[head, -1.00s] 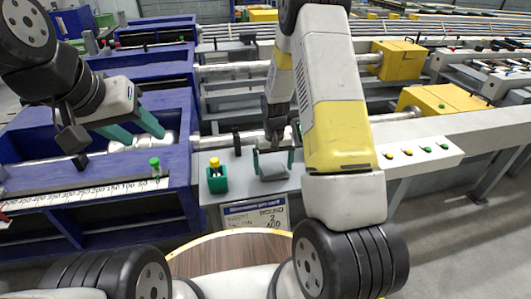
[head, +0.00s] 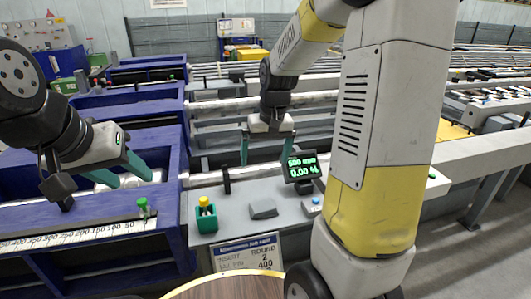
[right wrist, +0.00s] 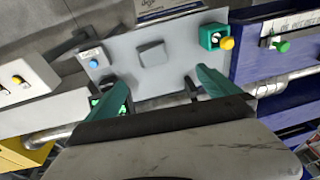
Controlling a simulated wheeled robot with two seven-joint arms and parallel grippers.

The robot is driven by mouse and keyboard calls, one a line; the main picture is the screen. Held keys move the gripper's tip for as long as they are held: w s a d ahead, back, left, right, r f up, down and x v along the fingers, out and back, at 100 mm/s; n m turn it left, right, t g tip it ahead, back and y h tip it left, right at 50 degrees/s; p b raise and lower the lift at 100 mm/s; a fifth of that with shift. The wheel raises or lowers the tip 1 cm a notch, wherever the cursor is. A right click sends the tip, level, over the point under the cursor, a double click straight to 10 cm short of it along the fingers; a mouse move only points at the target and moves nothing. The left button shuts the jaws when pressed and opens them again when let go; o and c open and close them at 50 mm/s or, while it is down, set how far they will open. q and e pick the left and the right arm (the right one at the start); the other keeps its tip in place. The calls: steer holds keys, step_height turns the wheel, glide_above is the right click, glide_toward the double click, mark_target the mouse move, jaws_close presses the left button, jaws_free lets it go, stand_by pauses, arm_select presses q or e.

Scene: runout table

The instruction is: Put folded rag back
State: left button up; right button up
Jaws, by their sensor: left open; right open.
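The folded rag (head: 263,209) is a small grey pad lying on the light grey shelf (head: 236,222). It also shows in the right wrist view (right wrist: 152,54), beyond my fingertips. My right gripper (head: 266,151) is open and empty, held above and behind the rag with its teal fingers apart. In the right wrist view its fingers (right wrist: 160,90) have nothing between them. My left gripper (head: 121,176) is open over the blue frame at the left, away from the rag.
A dark post (head: 227,180) rises behind. A ruler with a green knob (head: 142,206) lies left.

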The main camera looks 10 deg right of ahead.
steer(key=s+r+t, duration=0.2)
steer(key=s+r, duration=0.4)
steer(key=s, duration=0.3)
steer(key=s+a+r+t+y, duration=0.1)
steer(key=s+r+t, duration=0.1)
steer(key=s+r, duration=0.4)
steer(key=shift+s+a, duration=0.25)
steer(key=shift+s, duration=1.6)
